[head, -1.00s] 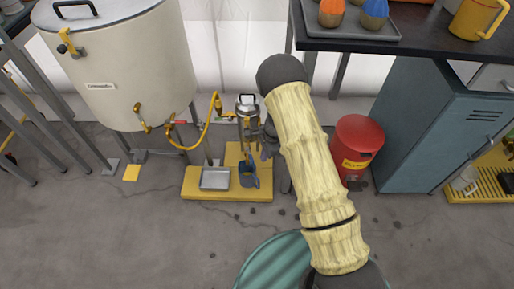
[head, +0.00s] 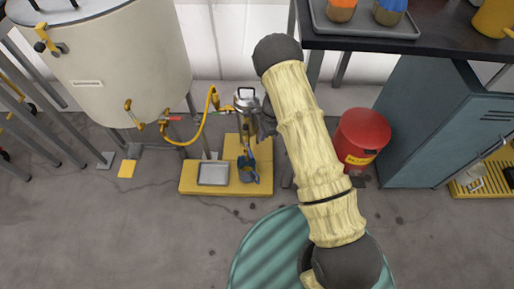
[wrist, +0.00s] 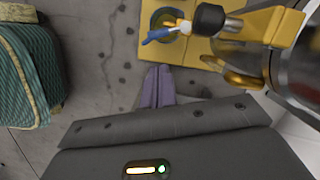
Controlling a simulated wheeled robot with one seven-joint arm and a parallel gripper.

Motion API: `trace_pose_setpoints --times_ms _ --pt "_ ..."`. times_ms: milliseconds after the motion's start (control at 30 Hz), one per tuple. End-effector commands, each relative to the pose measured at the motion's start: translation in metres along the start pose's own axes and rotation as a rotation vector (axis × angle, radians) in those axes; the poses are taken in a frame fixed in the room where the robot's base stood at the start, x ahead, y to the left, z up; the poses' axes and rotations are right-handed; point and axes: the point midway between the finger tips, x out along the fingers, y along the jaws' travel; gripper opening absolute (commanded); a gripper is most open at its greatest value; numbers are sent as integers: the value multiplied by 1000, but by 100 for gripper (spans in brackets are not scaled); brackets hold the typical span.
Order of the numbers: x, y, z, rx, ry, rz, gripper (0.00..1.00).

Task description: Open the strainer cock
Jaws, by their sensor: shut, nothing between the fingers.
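The strainer (head: 246,99) is a small steel vessel with a lid, standing on a yellow stand left of my arm. In the wrist view its steel body (wrist: 294,65) fills the right side, with yellow brackets. My gripper (wrist: 158,72) has purple fingers, shut and empty. In the head view my wrist and arm partly hide the gripper.
A yellow hose (head: 200,128) runs from the large cream tank (head: 110,70) toward the strainer. A metal tray (head: 213,174) lies on the yellow base. A red bin (head: 362,135) stands right of my arm, before a blue-grey cabinet (head: 430,125).

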Motion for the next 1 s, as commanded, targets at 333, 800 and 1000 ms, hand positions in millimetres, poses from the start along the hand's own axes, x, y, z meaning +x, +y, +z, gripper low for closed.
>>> trace_pose_setpoints --times_ms 333,800,1000 --pt "28 0 -1 0 0 2 0" --pt "97 0 -1 0 0 0 0" --pt "100 0 0 0 0 0 0"
